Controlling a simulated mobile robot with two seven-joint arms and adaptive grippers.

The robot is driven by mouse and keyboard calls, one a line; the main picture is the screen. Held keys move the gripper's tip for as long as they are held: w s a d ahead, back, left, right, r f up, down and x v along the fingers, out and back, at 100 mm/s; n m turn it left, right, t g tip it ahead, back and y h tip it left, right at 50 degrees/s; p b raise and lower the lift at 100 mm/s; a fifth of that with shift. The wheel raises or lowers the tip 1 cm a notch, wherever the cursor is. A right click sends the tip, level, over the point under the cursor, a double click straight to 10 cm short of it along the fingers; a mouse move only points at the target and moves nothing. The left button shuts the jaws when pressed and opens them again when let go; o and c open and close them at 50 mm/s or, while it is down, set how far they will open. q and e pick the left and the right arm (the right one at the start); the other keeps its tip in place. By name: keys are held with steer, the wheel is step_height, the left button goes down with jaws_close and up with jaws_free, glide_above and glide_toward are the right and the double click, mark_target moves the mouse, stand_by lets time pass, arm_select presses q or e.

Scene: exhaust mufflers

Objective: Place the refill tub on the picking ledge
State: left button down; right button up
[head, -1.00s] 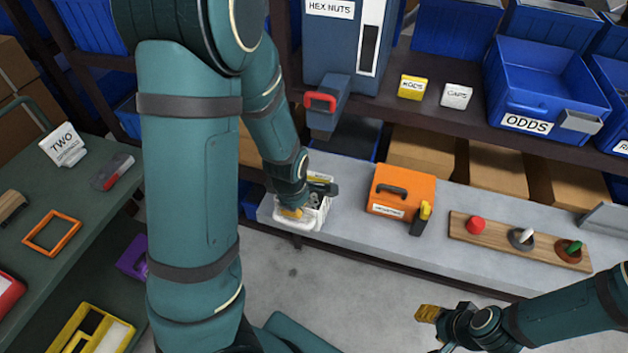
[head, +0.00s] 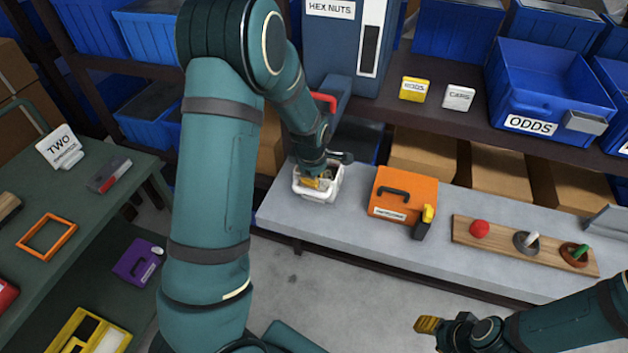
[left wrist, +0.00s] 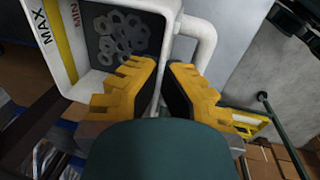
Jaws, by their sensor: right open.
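The refill tub (head: 316,194) is white, with a handle and grey hex nuts inside. In the head view it is at the left end of the grey picking ledge (head: 350,218). Whether its base touches the ledge is hard to tell. My left gripper (head: 318,182) reaches down onto the tub. In the left wrist view its yellow fingers (left wrist: 163,82) are on either side of the tub's wall, beside the handle (left wrist: 207,35); MAX and MIN marks show inside. My right gripper (head: 428,325) is open and empty in front of the ledge, low in the view.
An orange case (head: 402,195) stands right of the tub on the ledge. Farther right is a wooden board (head: 505,245) with several coloured pegs. A blue HEX NUTS dispenser (head: 345,45) stands behind on the shelf. A green table (head: 100,215) is at left. Ledge is bare between tub and case.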

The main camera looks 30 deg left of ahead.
arm_select(q)
steer(key=shift+f, duration=0.45)
steer(key=shift+r, duration=0.1)
steer(key=c, duration=1.1)
jaws_free()
steer(key=shift+c, duration=0.2)
